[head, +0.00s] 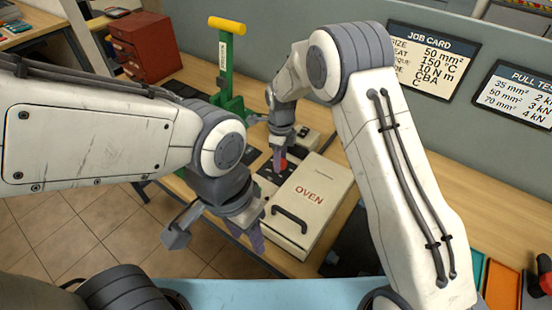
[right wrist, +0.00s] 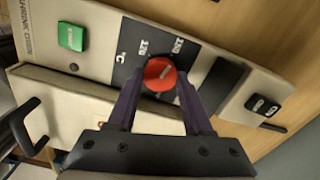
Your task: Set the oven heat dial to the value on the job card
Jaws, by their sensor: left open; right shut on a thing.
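The oven (head: 325,190) is a cream box with a black handle, standing on the wooden bench. The job card (head: 434,58) on the grey partition shows 150 °C. My left gripper (head: 250,234) is open and empty near the oven's front left corner.
A green button (right wrist: 72,37) is on the oven panel. A small box with black switches (right wrist: 262,105) stands beside the oven. A green tool with a yellow handle (head: 226,65) and a red drawer cabinet (head: 146,47) stand farther back. A pull test card (head: 518,95) hangs right.

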